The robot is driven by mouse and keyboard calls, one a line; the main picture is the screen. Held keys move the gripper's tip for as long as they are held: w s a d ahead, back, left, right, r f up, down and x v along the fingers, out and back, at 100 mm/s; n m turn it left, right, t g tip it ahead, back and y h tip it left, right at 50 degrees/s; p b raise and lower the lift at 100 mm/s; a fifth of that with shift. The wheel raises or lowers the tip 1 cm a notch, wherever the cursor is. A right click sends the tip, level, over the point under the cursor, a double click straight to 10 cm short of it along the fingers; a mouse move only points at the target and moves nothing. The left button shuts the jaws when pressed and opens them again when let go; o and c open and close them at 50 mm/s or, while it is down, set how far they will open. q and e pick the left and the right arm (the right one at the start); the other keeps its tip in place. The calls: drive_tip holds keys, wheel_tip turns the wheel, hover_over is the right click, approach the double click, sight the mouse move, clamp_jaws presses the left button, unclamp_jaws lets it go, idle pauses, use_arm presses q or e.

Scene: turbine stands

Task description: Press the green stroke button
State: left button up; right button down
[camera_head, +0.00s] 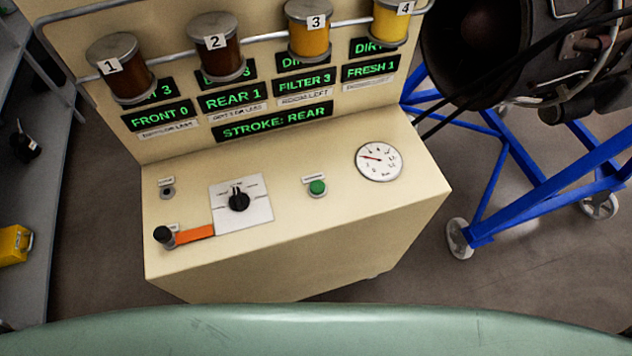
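The green button (318,187) sits on the sloping top of a cream console (300,240), right of centre, with a small white label above it. A black rotary knob (238,199) on a white plate is to its left, and a round white gauge (379,161) is to its right. The green-lit display (274,122) on the upright panel reads "STROKE: REAR". Neither of my grippers shows in this view. Nothing covers the button.
A black-topped lever (164,236) with an orange strip (195,234) is at the console's left. Numbered jars, including a yellow one (310,35), line the panel. A blue wheeled stand (530,190) holds an engine at right. A grey shelf (45,210) stands left.

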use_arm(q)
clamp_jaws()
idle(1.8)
